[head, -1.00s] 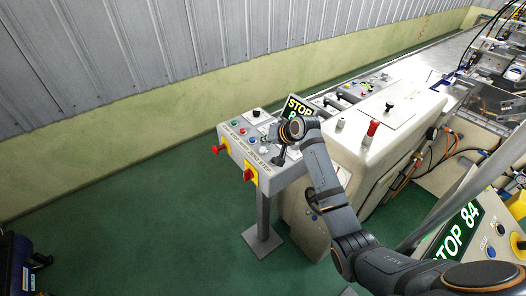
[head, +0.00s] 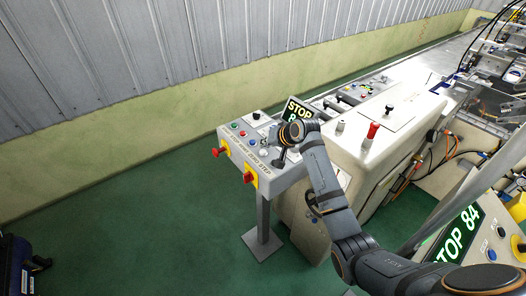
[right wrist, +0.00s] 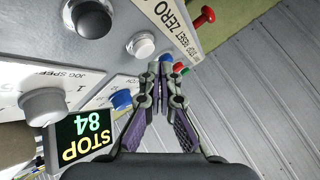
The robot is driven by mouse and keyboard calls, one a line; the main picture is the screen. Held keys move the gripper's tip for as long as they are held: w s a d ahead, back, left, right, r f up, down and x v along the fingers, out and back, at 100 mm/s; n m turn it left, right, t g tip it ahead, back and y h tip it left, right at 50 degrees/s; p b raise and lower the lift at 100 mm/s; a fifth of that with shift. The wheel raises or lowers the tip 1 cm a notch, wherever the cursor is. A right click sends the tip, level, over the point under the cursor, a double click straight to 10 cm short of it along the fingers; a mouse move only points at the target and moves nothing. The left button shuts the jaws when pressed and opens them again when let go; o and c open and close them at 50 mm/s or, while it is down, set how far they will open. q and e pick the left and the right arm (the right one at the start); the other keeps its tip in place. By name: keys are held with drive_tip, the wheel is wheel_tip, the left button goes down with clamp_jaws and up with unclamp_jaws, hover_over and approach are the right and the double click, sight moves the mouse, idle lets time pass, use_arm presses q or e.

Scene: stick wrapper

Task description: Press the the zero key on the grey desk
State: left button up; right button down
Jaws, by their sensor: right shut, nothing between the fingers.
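The grey control desk (head: 233,136) stands left of the large machine in the head view. Its edge label reads STOP, RESET, ZERO in the right wrist view, with the word ZERO (right wrist: 173,14) near the top. A white button (right wrist: 142,45) sits close to that word; I cannot tell for certain which button is the zero key. A blue button (right wrist: 167,58) shows just past my fingertips. My right gripper (head: 280,162) is shut and empty, over the desk's right part. In the right wrist view its fingertips (right wrist: 163,66) point at the button row; contact is unclear. My left gripper is out of view.
Red knobs on yellow plates (head: 250,173) stick out of the desk's front. A STOP 84 display (right wrist: 84,136) and a grey jog speed knob (right wrist: 43,106) stand near my right gripper. Green floor lies open to the left.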

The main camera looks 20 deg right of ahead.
sight(265, 152)
drive_tip(key=shift+f, duration=0.1)
drive_tip(key=shift+f, duration=0.3)
drive_tip(key=shift+f, duration=0.55)
idle(0.9)
drive_tip(key=shift+r, duration=0.1)
drive_tip(key=shift+r+p, duration=0.85)
drive_tip(key=shift+p, duration=0.4)
wheel_tip(265, 152, up, 5)
drive_tip(key=p, duration=0.5)
drive_tip(key=shift+r, duration=0.1)
